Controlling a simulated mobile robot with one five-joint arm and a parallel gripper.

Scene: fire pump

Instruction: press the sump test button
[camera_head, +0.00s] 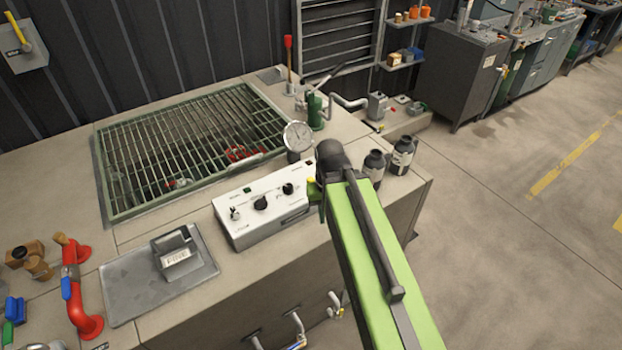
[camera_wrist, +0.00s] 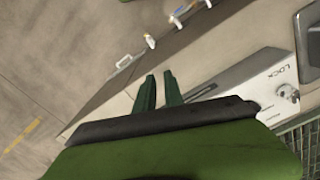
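A white control box (camera_head: 268,222) sits on the pit's stone ledge, with two black knobs, a metal switch and a small green square on its top. A small yellow spot (camera_head: 311,180) shows at its right end, beside my arm. I cannot tell which part is the sump test button. In the wrist view the box (camera_wrist: 255,82) shows in part, with a "LOCK" label and the metal switch (camera_wrist: 288,92). My gripper (camera_wrist: 159,74) is empty, its two dark green fingers slightly apart over the ledge beside the box.
A pressure gauge (camera_head: 298,137) stands behind the box, and black bottles (camera_head: 374,166) stand to the right. A green grate (camera_head: 190,145) lies behind left. A grey plate (camera_head: 140,285) and red pipe (camera_head: 76,290) lie front left. The floor at right is clear.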

